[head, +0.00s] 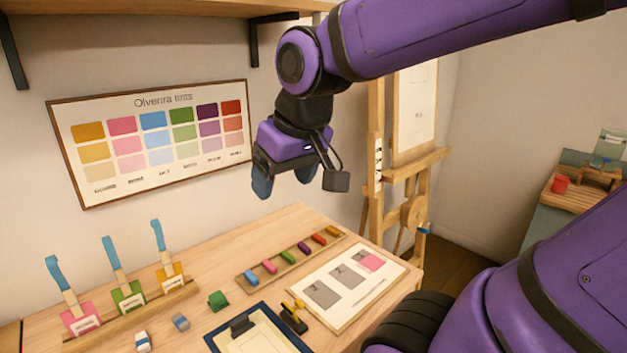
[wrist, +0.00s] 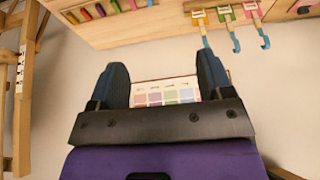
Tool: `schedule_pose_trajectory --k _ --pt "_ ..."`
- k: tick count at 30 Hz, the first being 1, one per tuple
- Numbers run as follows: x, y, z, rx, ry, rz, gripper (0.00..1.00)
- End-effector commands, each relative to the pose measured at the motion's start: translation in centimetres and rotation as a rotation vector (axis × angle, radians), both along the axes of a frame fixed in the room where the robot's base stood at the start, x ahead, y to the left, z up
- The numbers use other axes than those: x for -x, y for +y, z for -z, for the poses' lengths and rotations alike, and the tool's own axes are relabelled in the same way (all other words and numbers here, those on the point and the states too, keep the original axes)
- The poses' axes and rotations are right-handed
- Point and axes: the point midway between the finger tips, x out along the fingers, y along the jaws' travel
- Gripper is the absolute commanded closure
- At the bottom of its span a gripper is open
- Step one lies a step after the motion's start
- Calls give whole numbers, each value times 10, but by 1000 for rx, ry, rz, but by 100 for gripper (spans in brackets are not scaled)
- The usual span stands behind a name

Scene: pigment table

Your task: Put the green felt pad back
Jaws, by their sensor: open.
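My gripper (head: 283,187) is open and empty, high above the table and in front of the wall. In the wrist view, my gripper (wrist: 161,60) has its two fingers wide apart with nothing between them.
A wooden stand (head: 125,320) holds pink, green and yellow labelled pieces with blue handles. A wooden rack (head: 249,282) holds several coloured sticks. An easel (head: 377,180) stands behind.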

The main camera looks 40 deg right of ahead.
Motion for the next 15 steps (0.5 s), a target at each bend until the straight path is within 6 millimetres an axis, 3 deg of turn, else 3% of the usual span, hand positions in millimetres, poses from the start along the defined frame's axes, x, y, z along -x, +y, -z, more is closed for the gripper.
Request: schedule_pose_trajectory --k 1,6,15 --pt "14 -2 -4 2 -21 2 27" --pt "45 -5 -10 10 -60 5 27" --pt "59 -6 -10 14 -76 6 27"
